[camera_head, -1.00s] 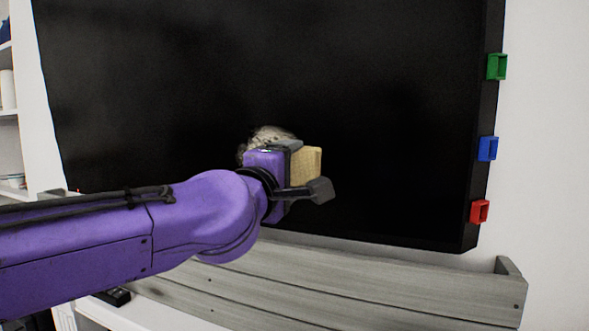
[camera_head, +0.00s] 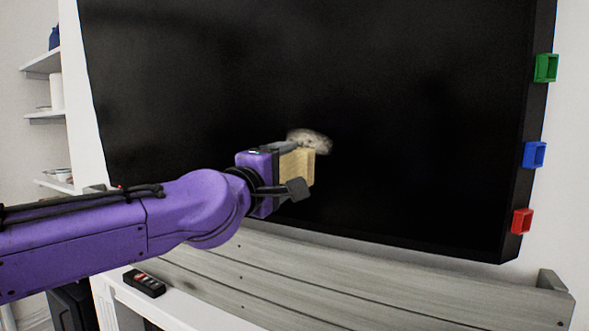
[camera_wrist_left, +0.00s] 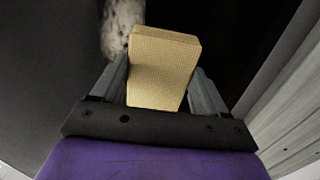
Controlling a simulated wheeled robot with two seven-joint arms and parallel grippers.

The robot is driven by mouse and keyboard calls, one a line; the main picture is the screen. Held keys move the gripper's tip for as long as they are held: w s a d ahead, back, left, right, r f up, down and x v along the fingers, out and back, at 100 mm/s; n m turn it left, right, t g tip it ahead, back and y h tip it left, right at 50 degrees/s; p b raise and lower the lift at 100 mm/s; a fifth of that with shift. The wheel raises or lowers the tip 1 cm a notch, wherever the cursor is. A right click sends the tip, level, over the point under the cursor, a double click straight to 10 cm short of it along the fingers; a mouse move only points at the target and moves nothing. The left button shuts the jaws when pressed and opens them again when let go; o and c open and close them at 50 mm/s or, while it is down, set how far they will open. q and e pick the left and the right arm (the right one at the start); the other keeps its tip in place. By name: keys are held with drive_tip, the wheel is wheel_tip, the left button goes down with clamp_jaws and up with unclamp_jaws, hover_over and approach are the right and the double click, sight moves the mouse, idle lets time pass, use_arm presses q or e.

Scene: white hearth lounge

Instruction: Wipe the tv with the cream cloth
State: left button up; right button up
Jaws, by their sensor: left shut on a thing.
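The tv (camera_head: 420,120) is a large black screen filling most of the head view. A pale, smudgy spot (camera_head: 312,140) shows on its dark surface, and also at the upper left of the left wrist view (camera_wrist_left: 122,25). My left gripper (camera_head: 292,168) is shut on the cream cloth (camera_head: 300,167), a thick block-like pad in front of the tv, just below and left of the spot. The left wrist view shows the cloth (camera_wrist_left: 162,72) between both fingers. Whether the cloth touches the screen I cannot tell. My right gripper is not in view.
Green (camera_head: 545,68), blue (camera_head: 534,154) and red (camera_head: 521,221) clips sit on the tv's right edge. A grey plank ledge (camera_head: 400,290) runs below the tv. A black remote (camera_head: 144,283) lies on a white surface at lower left. White shelves (camera_head: 45,115) stand at far left.

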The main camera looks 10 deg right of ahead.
sight(306, 155)
use_arm(q)
drive_tip(key=w+a+r+p, duration=0.3)
drive_tip(key=a, duration=0.1)
drive_tip(key=shift+s+d+f, duration=0.15)
drive_tip(key=shift+s+d, duration=1)
drive_tip(key=shift+d, duration=0.25)
drive_tip(key=shift+s+d+f, duration=0.1)
drive_tip(key=shift+s+d, duration=1)
drive_tip(key=shift+d, duration=0.3)
drive_tip(key=shift+s+d+p, duration=0.2)
drive_tip(key=shift+s+d, duration=0.45)
drive_tip(key=shift+d, duration=0.25)
drive_tip(key=shift+s+d+p, duration=0.25)
drive_tip(key=shift+s+d, duration=0.4)
drive_tip(key=shift+d, duration=0.25)
drive_tip(key=shift+s+d+p, duration=0.2)
drive_tip(key=shift+s+d, duration=0.45)
drive_tip(key=shift+d, duration=0.25)
drive_tip(key=shift+w+a, duration=0.75)
drive_tip(key=shift+a, duration=0.3)
drive_tip(key=shift+w+a, duration=0.75)
drive_tip(key=shift+a, duration=0.25)
drive_tip(key=shift+w+a, duration=0.75)
drive_tip(key=shift+a, duration=0.3)
drive_tip(key=w+a, duration=0.3)
drive_tip(key=a, duration=0.2)
drive_tip(key=shift+w+p, duration=0.35)
drive_tip(key=shift+p, duration=0.05)
